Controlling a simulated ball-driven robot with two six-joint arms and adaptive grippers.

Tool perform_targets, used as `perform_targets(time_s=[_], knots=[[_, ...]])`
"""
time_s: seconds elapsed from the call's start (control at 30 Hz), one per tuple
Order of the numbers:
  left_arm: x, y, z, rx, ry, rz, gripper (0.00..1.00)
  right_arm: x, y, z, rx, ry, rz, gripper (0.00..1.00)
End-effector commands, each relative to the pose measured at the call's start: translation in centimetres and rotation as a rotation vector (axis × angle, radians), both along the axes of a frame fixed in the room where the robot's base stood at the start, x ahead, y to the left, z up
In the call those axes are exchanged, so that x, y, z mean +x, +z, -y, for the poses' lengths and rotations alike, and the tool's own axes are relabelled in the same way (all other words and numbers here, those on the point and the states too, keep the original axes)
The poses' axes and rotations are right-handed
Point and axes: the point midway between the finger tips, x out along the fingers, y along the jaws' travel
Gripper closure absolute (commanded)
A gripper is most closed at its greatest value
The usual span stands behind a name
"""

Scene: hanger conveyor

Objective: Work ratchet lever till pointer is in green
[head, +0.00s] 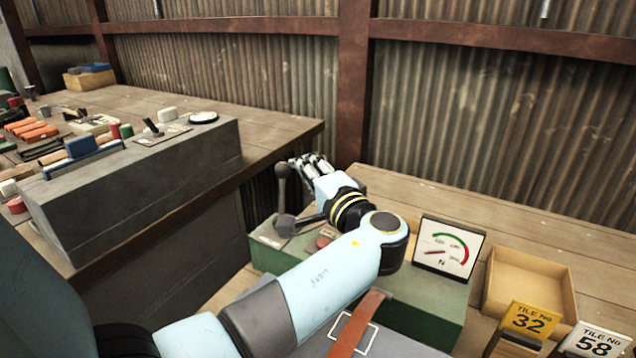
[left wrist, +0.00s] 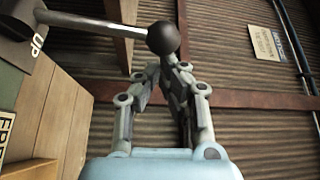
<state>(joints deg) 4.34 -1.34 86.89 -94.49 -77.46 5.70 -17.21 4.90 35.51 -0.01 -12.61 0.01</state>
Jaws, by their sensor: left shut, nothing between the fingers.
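The ratchet lever (head: 283,195) is a dark rod with a round ball knob on top, standing roughly upright at the left end of a green box (head: 415,305). The knob (left wrist: 163,38) also shows in the left wrist view, with its rod running left to a dark block. My left gripper (head: 312,162) is shut and empty, just right of the knob. In the left wrist view its fingertips (left wrist: 168,60) are close to the knob; contact cannot be told. The gauge (head: 448,246) has a green arc and a red arc; its thin pointer points to the lower left, outside the green.
A wooden tray (head: 530,285) and tile signs numbered 32 (head: 528,320) and 58 (head: 597,343) stand at the right. A grey console (head: 140,190) and a cluttered bench are at the left. A corrugated wall (head: 500,120) closes the back. My left arm covers part of the green box.

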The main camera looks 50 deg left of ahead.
Motion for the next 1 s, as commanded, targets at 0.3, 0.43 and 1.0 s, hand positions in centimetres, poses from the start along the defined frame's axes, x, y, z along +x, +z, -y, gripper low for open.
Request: perform_targets(time_s=[0.3, 0.43, 1.0], knots=[[-3.4, 0.3, 1.1, 0.033, 0.002, 0.11, 1.0, -0.4, -2.8, -0.2, 0.002, -0.001, -0.006, 0.66], [-4.5, 0.3, 1.4, 0.034, 0.001, 0.111, 1.0, -0.5, -3.6, -0.7, 0.008, -0.003, -0.009, 0.66], [-7.2, 0.1, 2.3, 0.074, 0.0, 0.239, 1.0, -0.9, -5.8, -0.6, 0.007, -0.003, -0.015, 0.66]])
